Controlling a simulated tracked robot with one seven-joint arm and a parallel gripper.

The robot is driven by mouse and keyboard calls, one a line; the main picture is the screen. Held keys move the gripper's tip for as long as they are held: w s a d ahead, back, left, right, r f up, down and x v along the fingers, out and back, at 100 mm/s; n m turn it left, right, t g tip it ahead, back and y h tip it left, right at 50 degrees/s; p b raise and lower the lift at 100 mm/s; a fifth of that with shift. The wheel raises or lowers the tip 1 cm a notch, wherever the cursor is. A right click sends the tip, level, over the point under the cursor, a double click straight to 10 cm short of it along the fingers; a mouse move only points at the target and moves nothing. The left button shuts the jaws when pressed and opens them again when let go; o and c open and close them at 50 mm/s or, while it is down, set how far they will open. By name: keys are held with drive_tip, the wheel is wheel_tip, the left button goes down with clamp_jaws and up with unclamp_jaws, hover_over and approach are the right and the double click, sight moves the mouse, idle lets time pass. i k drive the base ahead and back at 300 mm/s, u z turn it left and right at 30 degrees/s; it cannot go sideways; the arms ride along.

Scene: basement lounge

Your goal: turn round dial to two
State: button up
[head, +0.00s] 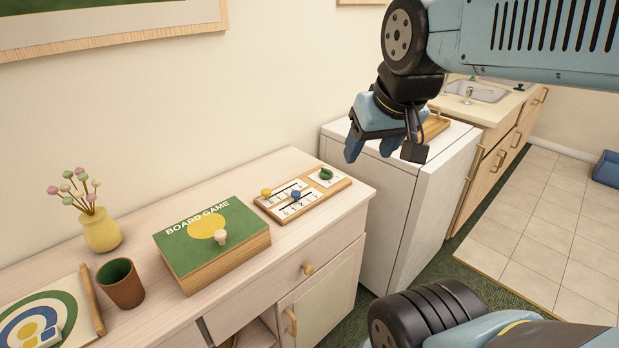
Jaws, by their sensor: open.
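A wooden score board (293,206) lies on the right part of the pale cabinet top. It has white panels with black slots and small printed marks. A green round dial (326,174) sits on the panel at its far right end; the number it points to is too small to read. A yellow knob (266,192) and a blue knob (295,195) sit on the slots. My gripper (369,151) is open and empty, its blue fingers pointing down. In the picture it is up and to the right of the dial, apart from it.
A green board game box (212,240) with a pale pawn, a yellow vase (101,230) and a brown cup (120,283) stand left of the score board. A white appliance (395,200) carrying a wooden tray (436,125) stands right of the cabinet (330,222).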

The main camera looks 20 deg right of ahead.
sight(325, 173)
drive_tip(key=k, duration=1.3)
drive_tip(key=z, duration=0.45)
drive_tip(key=i, duration=1.95)
drive_tip(key=u, duration=0.6)
